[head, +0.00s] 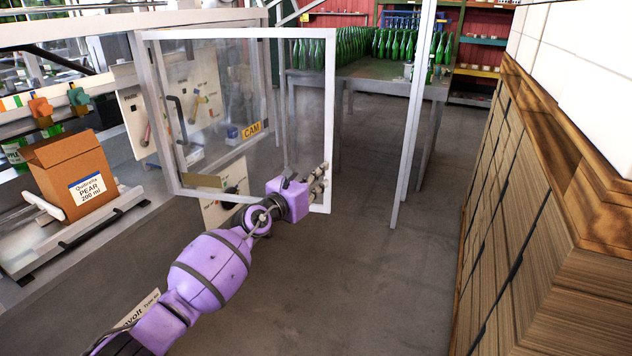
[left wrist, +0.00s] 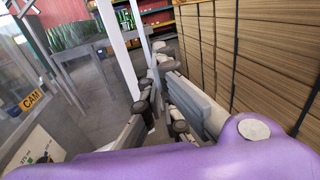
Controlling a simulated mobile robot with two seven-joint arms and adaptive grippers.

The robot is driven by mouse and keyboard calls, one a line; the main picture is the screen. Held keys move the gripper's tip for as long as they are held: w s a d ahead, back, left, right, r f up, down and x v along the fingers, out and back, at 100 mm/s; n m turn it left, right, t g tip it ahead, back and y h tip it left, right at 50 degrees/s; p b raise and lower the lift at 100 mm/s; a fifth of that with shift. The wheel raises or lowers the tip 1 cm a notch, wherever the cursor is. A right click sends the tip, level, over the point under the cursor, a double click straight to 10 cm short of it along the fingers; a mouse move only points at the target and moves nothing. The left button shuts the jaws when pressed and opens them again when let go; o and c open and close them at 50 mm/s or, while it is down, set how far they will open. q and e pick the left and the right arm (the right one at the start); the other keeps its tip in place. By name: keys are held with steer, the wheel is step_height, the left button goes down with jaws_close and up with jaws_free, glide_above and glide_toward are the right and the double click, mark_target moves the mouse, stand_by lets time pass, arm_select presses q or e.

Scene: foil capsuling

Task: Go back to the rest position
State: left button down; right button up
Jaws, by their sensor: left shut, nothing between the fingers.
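My left gripper (head: 319,180) is at the end of the purple arm that comes in from the lower left. It is shut and empty, by the lower right corner of an open clear door (head: 322,120) with a grey frame. I cannot tell if it touches the door. In the left wrist view the shut fingers (left wrist: 150,88) point toward the aisle floor, with nothing between them. My right gripper is not in view.
A cardboard box (head: 60,170) marked PEAR stands on a tray at left. Green bottles (head: 345,45) crowd a table at the back. A thin grey post (head: 414,110) stands mid-aisle. Wooden cabinets (head: 520,220) line the right. The floor (head: 385,260) between is clear.

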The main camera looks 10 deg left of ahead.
arm_select(q)
steer(key=s+r+n+t+y+p, duration=0.1)
steer(key=s+r+n+t+p, duration=0.15)
steer(key=s+n, duration=0.85)
steer(key=s+a+f+n+g+y, duration=0.1)
steer(key=s+a+f+n+y, duration=0.15)
steer(key=s+f+n, duration=0.55)
steer(key=s+a+f+n+g+y, duration=0.1)
steer(key=s+f+n+g+y, duration=0.3)
steer(key=f+n, duration=0.65)
steer(key=s+f+n+g, duration=0.1)
steer(key=s+f+n, duration=0.2)
steer(key=s, duration=0.9)
steer(key=s+f+n+g+p, duration=0.1)
steer(key=s+f+n, duration=0.3)
steer(key=s+f, duration=0.5)
steer(key=s+f+n+g, duration=0.3)
steer(key=s+f, duration=0.3)
steer(key=s, duration=1)
steer(key=shift+s+n, duration=0.2)
steer(key=shift+n, duration=0.35)
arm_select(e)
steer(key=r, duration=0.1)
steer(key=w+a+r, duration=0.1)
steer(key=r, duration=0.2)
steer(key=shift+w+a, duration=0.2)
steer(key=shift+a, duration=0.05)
